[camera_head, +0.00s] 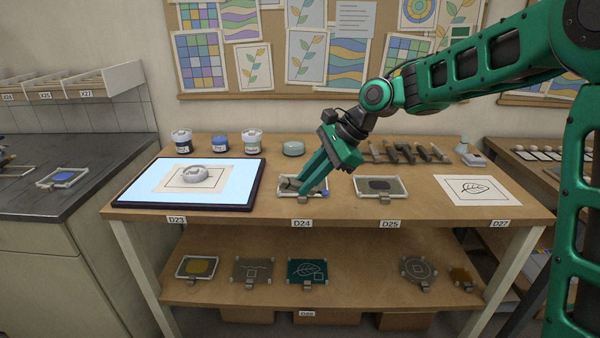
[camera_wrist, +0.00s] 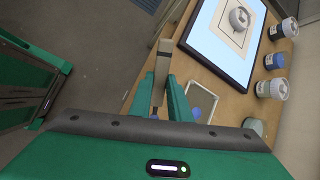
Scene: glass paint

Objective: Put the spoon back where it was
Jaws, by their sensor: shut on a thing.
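My gripper (camera_head: 306,190) points down at a small white-rimmed tray (camera_head: 290,178) behind the D24 label. A blue patch (camera_head: 323,193) shows at the tray's right front corner. In the wrist view, my gripper (camera_wrist: 161,78) is shut on a narrow beige-grey piece (camera_wrist: 162,60) that extends beyond the fingertips. Its shape does not tell clearly whether it is the spoon. The fingers hide part of it and part of the tray. I make out no other clear spoon. Several tools (camera_head: 404,153) lie in a row at the back right.
A lit light pad (camera_head: 130,190) lies left of my gripper with a pale round object (camera_head: 199,175) on its sheet. Paint jars (camera_head: 220,141) stand behind. The table's front edge is close.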

